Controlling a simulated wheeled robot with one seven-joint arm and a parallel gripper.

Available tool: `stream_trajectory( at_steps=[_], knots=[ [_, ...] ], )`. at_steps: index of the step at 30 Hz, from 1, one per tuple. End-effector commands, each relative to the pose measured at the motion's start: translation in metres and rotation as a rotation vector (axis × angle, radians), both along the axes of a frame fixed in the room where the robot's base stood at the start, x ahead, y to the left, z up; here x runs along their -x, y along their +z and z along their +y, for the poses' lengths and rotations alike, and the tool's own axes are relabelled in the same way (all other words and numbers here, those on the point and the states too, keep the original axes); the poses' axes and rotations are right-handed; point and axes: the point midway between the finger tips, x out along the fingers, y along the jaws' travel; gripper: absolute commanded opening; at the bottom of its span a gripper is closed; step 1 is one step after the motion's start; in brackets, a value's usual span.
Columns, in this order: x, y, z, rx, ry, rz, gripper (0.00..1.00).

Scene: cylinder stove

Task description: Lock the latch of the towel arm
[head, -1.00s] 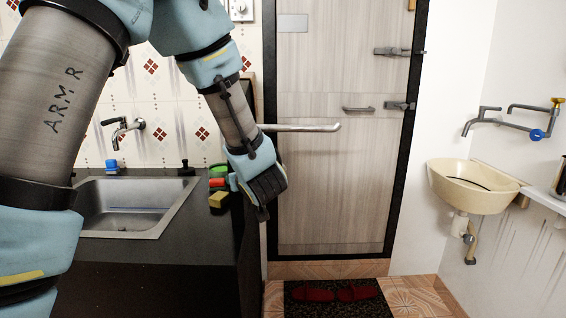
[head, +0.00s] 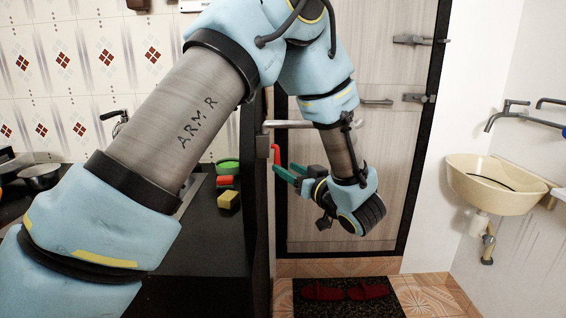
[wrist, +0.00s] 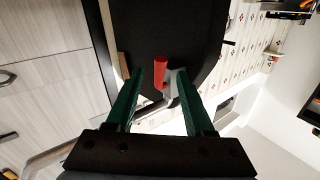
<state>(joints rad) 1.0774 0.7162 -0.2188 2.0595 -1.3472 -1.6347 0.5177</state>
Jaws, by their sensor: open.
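The towel arm (head: 288,124) is a pale metal bar standing out to the right from the end of the dark counter unit, partly hidden behind my arm. Its red latch handle (head: 276,154) hangs just below the bar's mount. My gripper (head: 284,169) is open and points left, with its green fingertips close beside and slightly below the red handle. In the wrist view, the red handle (wrist: 161,70) and a grey bracket (wrist: 174,88) appear between the two open fingers. I cannot tell whether a finger touches the handle.
A cream basin (head: 495,185) is at right.

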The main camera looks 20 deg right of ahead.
Motion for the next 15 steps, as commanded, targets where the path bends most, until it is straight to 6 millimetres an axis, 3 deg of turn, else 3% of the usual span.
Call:
stream_trajectory(
  at_steps=[6, 15],
  knots=[
    [-0.025, 0.001, 0.003, 0.001, -0.001, 0.0, 0.53],
    [-0.031, 0.0, 0.004, 0.001, -0.002, 0.001, 0.53]
  ],
)
